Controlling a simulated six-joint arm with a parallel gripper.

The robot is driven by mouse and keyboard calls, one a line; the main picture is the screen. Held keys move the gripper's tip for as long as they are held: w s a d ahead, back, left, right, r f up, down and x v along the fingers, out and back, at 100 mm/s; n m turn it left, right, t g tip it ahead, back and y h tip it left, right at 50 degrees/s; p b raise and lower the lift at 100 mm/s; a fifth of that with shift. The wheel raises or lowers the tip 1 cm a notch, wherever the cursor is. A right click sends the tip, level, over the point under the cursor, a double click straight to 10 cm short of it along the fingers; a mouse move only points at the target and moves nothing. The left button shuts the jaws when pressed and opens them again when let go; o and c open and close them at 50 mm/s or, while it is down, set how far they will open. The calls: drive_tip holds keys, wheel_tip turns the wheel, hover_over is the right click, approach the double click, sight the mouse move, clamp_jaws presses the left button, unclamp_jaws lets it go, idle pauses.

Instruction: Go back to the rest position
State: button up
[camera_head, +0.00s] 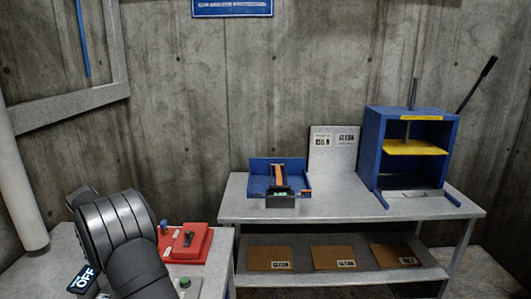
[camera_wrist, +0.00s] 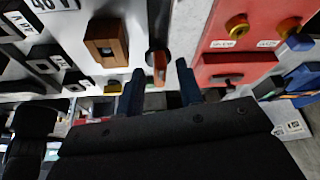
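My gripper (camera_wrist: 160,68) shows in the wrist view as two dark blue fingers held apart. An orange lever (camera_wrist: 159,62) with a dark round base shows between the fingertips on a pale panel; I cannot tell how far beyond them it is, and nothing looks clamped. In the head view my dark arm is at the lower left over a grey table (camera_head: 222,262), and the gripper itself cannot be made out there.
A red box (camera_head: 192,243) with a black switch sits beside my arm; a red panel (camera_wrist: 238,45) fills the wrist view's upper right. A blue press (camera_head: 410,150) and a blue tray device (camera_head: 279,180) stand on the right table (camera_head: 335,205). Brown boards (camera_head: 332,258) lie on its shelf.

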drive_tip(key=n+t, duration=0.1)
drive_tip(key=n, duration=0.2)
drive_tip(key=shift+s+n+y, duration=0.1)
drive_tip(key=shift+n+y, duration=0.2)
drive_tip(key=shift+n, duration=0.1)
drive_tip(key=n, duration=0.1)
drive_tip(key=n+t+y, duration=0.1)
drive_tip(key=n, duration=0.1)
drive_tip(key=shift+s+d+n, duration=0.1)
drive_tip(key=shift+d+n, duration=0.05)
drive_tip(key=shift+n, duration=0.15)
drive_tip(key=n+y, duration=0.1)
drive_tip(key=n, duration=0.2)
drive_tip(key=n+t+y, duration=0.1)
drive_tip(key=n, duration=0.2)
drive_tip(key=shift+d+n+y, duration=0.15)
drive_tip(key=shift+n+y, duration=0.15)
drive_tip(key=shift+n, duration=0.1)
wheel_tip(320, 180, up, 17)
drive_tip(key=m+g, duration=0.4)
drive_tip(key=m, duration=0.5)
drive_tip(key=f, duration=1.7)
drive_tip(key=shift+w, duration=0.3)
drive_tip(key=shift+c, duration=0.4)
